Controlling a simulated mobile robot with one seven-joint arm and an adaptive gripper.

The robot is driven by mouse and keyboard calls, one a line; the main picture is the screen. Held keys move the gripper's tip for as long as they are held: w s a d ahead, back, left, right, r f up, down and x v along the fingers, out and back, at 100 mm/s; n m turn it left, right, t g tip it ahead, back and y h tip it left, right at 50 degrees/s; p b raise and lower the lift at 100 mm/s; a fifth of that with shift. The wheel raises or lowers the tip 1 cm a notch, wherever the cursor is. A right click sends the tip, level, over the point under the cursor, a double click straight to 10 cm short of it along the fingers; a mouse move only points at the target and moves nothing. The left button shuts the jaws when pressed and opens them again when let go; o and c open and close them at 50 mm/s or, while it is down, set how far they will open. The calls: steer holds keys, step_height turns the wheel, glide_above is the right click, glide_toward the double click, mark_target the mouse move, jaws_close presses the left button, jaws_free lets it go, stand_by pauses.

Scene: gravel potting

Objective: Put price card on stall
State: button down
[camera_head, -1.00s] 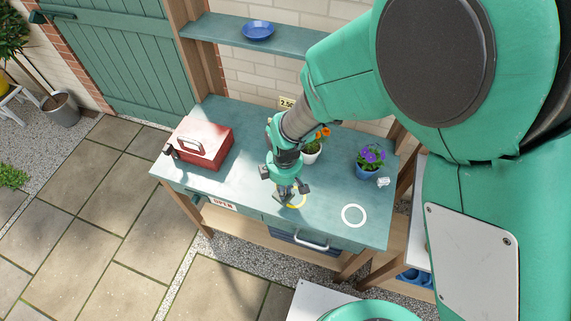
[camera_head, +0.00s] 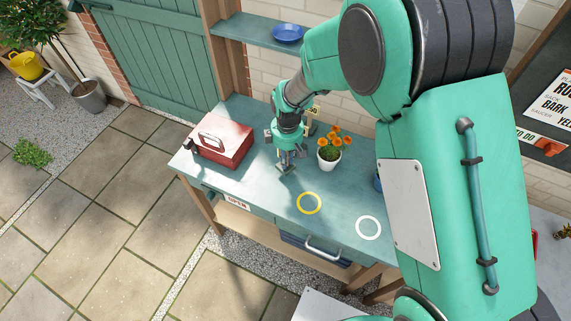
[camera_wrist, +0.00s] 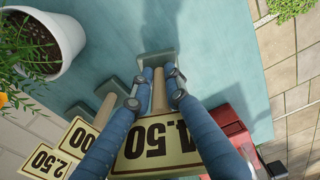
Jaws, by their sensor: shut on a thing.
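My gripper (camera_head: 287,163) is low over the stall's blue-green bench top (camera_head: 262,190), right of the red box and left of the orange flowers. In the wrist view its two fingers (camera_wrist: 160,88) are shut on the wooden stem of a cream price card (camera_wrist: 150,145) reading 4.50. The card appears upside down there, with its grey foot (camera_wrist: 156,60) past the fingertips. I cannot tell whether the foot touches the bench. Two more price cards stand beside it, one reading 2.50 (camera_wrist: 47,161) and one partly hidden (camera_wrist: 80,138). A yellow ring (camera_head: 309,193) and a white ring (camera_head: 368,217) mark the bench.
A red box (camera_head: 225,140) stands at the bench's left. A white pot (camera_head: 329,163) with orange flowers stands close right of my gripper; it also shows in the wrist view (camera_wrist: 62,40). A shelf (camera_head: 255,32) holding a blue plate (camera_head: 288,33) is behind. The front middle is clear.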

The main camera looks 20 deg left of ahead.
steer(key=shift+w+a, duration=0.15)
steer(key=shift+w, duration=0.05)
steer(key=shift+f, duration=1.75)
steer(key=shift+f+b, duration=0.15)
steer(key=shift+b, duration=0.15)
steer(key=c, duration=1.7)
jaws_free()
steer(key=r+p, duration=0.1)
steer(key=r, duration=1.1)
steer(key=shift+d+r, duration=0.15)
steer(key=shift+d, duration=0.05)
